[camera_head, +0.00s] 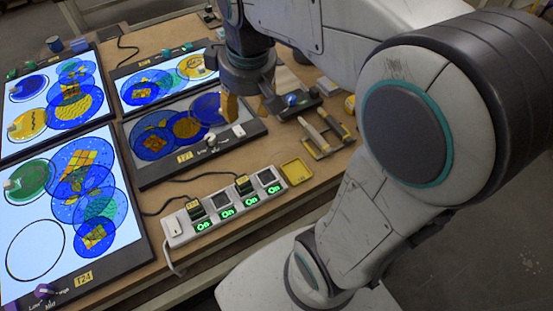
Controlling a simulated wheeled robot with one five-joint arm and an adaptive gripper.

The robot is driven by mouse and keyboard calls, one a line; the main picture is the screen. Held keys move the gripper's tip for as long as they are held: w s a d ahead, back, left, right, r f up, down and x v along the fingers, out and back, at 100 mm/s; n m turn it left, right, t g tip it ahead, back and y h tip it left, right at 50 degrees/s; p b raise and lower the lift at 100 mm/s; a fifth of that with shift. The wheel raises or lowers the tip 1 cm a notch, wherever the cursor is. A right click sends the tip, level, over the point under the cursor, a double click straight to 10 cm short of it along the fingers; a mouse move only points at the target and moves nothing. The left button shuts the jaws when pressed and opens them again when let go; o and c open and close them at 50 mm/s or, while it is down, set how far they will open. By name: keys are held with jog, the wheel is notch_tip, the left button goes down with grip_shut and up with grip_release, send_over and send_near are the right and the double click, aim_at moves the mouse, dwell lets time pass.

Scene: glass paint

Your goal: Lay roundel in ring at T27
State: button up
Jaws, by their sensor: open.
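The panel labelled something like T27 (140,180) lies mid-table, grey and unlit, unlike its neighbours. On it overlap a blue roundel with yellow patches (152,140), an amber roundel (187,126) and a blue roundel (207,108). I see no clear empty ring on this panel; its right end is partly hidden by my gripper. My gripper (251,108) points down over that right end, its yellow fingertips apart, with nothing visible between them. I cannot tell whether the fingers touch the panel.
The lit T24 panel (138,258) at left has an empty black ring (35,251). Other lit panels stand behind. A power strip (225,212) with green lights lies in front, cables beside it.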

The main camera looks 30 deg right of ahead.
jog(key=s+f+m+t, duration=0.1)
jog(key=s+f+m, duration=0.2)
jog(key=s, duration=0.9)
jog(key=shift+s+a+f, duration=0.15)
jog(key=shift+a+f, duration=0.05)
jog(key=shift+f, duration=0.25)
